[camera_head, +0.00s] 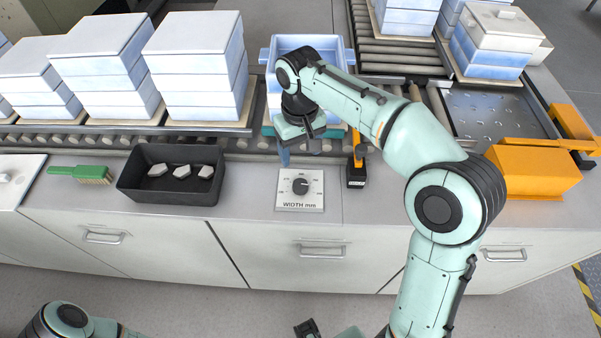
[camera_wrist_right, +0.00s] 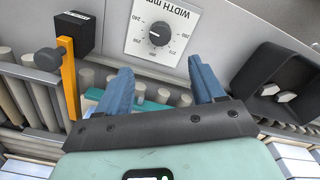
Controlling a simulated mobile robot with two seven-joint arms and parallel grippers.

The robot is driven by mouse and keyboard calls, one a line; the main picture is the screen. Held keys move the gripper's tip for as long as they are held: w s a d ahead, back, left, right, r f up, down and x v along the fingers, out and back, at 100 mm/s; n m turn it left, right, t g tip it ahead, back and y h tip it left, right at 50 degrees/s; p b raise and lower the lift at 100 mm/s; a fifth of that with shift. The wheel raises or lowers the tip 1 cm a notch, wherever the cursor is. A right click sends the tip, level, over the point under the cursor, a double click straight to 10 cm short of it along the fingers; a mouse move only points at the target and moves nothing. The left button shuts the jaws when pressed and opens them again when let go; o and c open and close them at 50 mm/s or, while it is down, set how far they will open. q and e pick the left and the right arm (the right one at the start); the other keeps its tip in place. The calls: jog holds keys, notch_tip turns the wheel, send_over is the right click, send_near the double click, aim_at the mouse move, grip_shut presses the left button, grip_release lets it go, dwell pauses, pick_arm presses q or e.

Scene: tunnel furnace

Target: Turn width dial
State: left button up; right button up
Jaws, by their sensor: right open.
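The width dial (camera_head: 300,187) is a dark round knob on a white square plate marked "WIDTH mm", on the grey counter front. In the right wrist view the dial (camera_wrist_right: 159,36) has numbers around it and a small light pointer mark; its exact setting is hard to read. My right gripper (camera_head: 300,152) is just behind the dial, above the counter's back edge. In the right wrist view the blue fingers of my right gripper (camera_wrist_right: 160,64) are spread apart, empty, and short of the dial. No left gripper fingers can be made out.
A black bin (camera_head: 171,188) with grey pieces and a green brush (camera_head: 82,173) lie left of the dial. A black block (camera_head: 356,174) with an orange post stands close on its right. Behind runs a roller conveyor (camera_head: 236,143) with stacked blue-white boxes.

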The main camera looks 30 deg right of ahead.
aim_at(300, 183)
jog(key=f+b, duration=0.1)
jog(key=f, duration=1)
jog(key=shift+s+f+b, duration=0.1)
jog(key=shift+s+b, duration=0.1)
jog(key=shift+b, duration=0.2)
pick_arm(q)
jog(key=shift+s+f, duration=0.3)
jog(key=shift+f, duration=0.3)
jog(key=shift+s+f, duration=0.3)
jog(key=shift+f, duration=0.25)
pick_arm(e)
jog(key=shift+f, duration=0.65)
pick_arm(q)
jog(key=shift+a, duration=0.1)
pick_arm(e)
jog(key=c, duration=1.1)
